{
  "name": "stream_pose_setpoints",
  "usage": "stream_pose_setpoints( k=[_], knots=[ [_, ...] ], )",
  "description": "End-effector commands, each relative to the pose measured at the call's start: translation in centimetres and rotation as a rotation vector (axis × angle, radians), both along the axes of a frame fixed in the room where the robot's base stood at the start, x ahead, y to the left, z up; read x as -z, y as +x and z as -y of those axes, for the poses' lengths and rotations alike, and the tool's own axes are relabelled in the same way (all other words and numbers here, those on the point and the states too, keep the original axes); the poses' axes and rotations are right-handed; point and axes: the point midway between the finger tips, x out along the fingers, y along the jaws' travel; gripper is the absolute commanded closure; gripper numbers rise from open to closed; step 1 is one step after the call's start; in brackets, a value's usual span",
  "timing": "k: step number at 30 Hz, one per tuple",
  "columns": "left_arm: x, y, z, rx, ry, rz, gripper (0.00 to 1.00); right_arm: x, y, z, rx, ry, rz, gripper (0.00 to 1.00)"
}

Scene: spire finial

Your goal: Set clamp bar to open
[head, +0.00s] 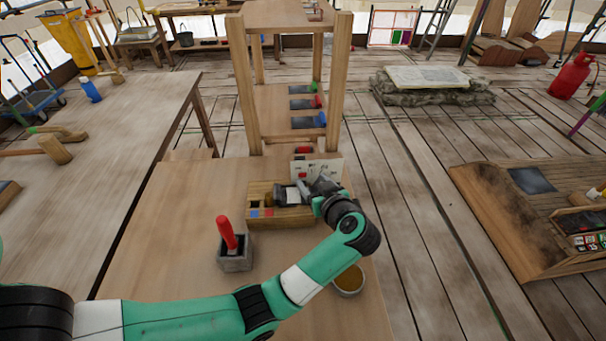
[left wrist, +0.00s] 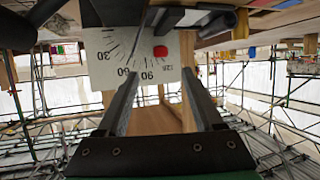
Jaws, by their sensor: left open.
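A wooden block fixture (head: 265,213) with small blue and red squares stands on the near table. Grey metal parts lie over its top beside my left gripper (head: 318,190). Which of them is the clamp bar I cannot tell, since my wrist hides part of the fixture. In the left wrist view my left gripper (left wrist: 162,75) is open, with nothing clearly between its fingers. Past the fingertips is a pale dial card (left wrist: 125,58) marked 30, 60, 90 and 120, with a red knob (left wrist: 160,52). Dark bars (left wrist: 180,18) cross above it. My right gripper is not in view.
A red-handled tool (head: 227,232) stands in a grey holder (head: 235,260) left of the fixture. A round bowl (head: 349,281) sits close beside my left forearm. A wooden frame tower (head: 335,85) rises behind the fixture. The near table's left part is clear.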

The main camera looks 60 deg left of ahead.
Motion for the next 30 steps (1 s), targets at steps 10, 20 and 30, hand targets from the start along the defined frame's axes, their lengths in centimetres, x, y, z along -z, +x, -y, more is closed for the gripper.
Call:
stream_pose_setpoints(
  k=[10,20,30],
  knots=[
    [3.4,0.7,-6.9,-0.004,0.000,0.001,0.31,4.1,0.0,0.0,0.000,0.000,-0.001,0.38],
    [3.7,1.0,-8.8,0.002,0.000,0.001,0.31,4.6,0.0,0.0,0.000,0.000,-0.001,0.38],
    [3.7,1.0,-8.7,0.001,0.000,0.000,0.71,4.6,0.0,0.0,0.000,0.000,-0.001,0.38]
  ],
)
